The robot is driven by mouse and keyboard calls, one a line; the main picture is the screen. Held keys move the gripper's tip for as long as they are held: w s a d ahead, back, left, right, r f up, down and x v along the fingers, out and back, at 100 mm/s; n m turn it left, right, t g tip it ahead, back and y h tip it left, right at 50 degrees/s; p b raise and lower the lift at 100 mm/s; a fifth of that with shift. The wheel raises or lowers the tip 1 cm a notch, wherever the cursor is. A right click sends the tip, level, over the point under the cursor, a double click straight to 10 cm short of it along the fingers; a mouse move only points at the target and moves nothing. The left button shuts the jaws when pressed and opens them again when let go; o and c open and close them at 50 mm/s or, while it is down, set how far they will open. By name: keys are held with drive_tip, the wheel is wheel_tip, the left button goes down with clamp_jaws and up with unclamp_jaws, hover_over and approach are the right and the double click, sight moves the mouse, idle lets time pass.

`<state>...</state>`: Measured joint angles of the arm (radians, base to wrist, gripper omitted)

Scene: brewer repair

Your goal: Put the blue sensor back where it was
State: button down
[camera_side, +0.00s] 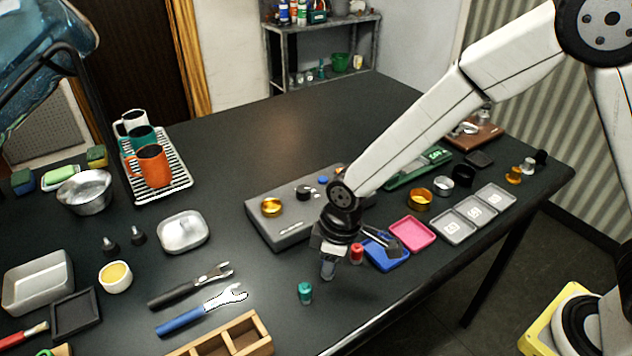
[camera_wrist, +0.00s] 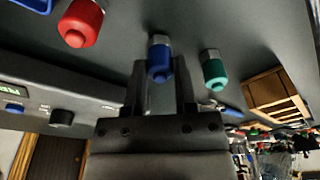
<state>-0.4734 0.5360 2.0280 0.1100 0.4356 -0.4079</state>
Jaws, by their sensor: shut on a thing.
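The blue sensor (camera_wrist: 160,62), a blue cap with a metal end, sits between the two fingers of my gripper (camera_wrist: 160,80) in the wrist view. My gripper (camera_side: 328,268) is shut on it and points down low over the black table, between the red sensor (camera_side: 357,253) and the teal sensor (camera_side: 305,292). In the side view the blue sensor cannot be made out at the fingers. The red sensor (camera_wrist: 80,22) and the teal sensor (camera_wrist: 213,70) flank it in the wrist view.
The grey brewer unit (camera_side: 283,232) with knobs is behind my gripper. A blue tray (camera_side: 376,262), a pink tray (camera_side: 412,232) and grey trays (camera_side: 458,228) are to the right. Wrenches (camera_side: 200,310) and a wooden divided box (camera_side: 262,345) are at left front.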

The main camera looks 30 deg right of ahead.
drive_tip(key=shift+f, duration=0.15)
drive_tip(key=shift+c, duration=2)
unclamp_jaws()
wheel_tip(320, 180, up, 12)
drive_tip(key=s+d, duration=0.1)
drive_tip(key=shift+s+d, duration=0.15)
drive_tip(key=s+d+f+m, duration=0.1)
drive_tip(key=s+d+m, duration=0.1)
drive_tip(key=d, duration=0.4)
drive_tip(key=s+d+f+m+t, duration=0.1)
drive_tip(key=s+d+f+m, duration=0.1)
drive_tip(key=d, duration=0.4)
drive_tip(key=s+d+f+m+h, duration=0.1)
drive_tip(key=s+d+f+m, duration=0.1)
drive_tip(key=s+d+m, duration=0.2)
drive_tip(key=d+m, duration=0.1)
drive_tip(key=d, duration=0.1)
drive_tip(key=shift+d+f, duration=0.25)
drive_tip(key=shift+d, duration=0.1)
